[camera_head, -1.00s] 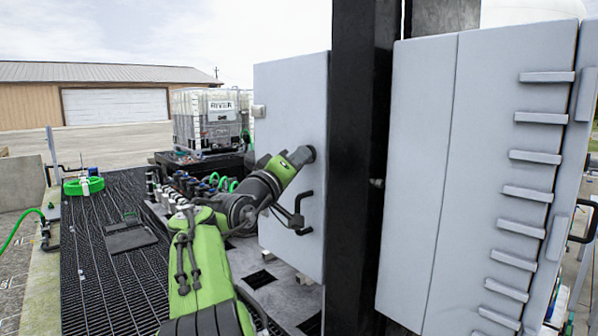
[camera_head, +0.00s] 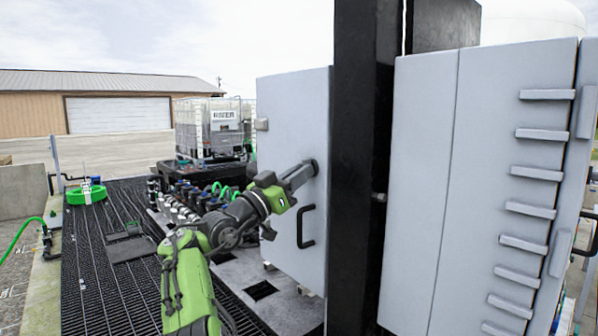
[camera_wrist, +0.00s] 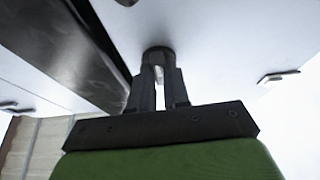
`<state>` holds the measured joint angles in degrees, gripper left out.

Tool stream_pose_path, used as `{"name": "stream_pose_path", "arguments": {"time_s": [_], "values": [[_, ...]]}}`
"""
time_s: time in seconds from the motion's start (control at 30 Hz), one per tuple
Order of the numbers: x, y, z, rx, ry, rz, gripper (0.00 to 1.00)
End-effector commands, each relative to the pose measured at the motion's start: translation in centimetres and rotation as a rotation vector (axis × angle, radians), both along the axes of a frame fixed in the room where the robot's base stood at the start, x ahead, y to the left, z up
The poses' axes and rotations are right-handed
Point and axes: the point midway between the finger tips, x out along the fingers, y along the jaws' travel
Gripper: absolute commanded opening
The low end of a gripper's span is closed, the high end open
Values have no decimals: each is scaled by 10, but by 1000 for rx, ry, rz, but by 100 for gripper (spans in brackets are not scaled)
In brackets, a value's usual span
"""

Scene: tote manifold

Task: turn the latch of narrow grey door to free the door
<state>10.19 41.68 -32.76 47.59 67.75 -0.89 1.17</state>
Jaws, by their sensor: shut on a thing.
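The narrow grey door (camera_head: 290,110) stands upright to the left of a black post. Its latch (camera_wrist: 158,54) shows in the wrist view as a dark round knob on the pale door face. My gripper (camera_wrist: 160,72) is shut on the latch, with one finger on each side of it. In the head view my gripper (camera_head: 303,172) meets the door above the black pull handle (camera_head: 306,227), and the latch is mostly hidden by it. The door appears closed.
The black post (camera_head: 360,150) stands close to the right of the door. A larger grey cabinet (camera_head: 420,180) stands right of it. Valves and hoses (camera_head: 190,200) lie low on the left, beyond my arm. Dark grating (camera_head: 100,255) covers the floor at left.

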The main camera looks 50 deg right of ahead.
Motion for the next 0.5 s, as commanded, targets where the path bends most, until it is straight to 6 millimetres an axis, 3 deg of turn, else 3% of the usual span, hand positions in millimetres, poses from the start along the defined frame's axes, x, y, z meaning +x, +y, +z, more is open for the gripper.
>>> {"name": "stream_pose_path", "arguments": {"time_s": [0.5], "values": [[0,0,1,-14,-51,1,0]]}}
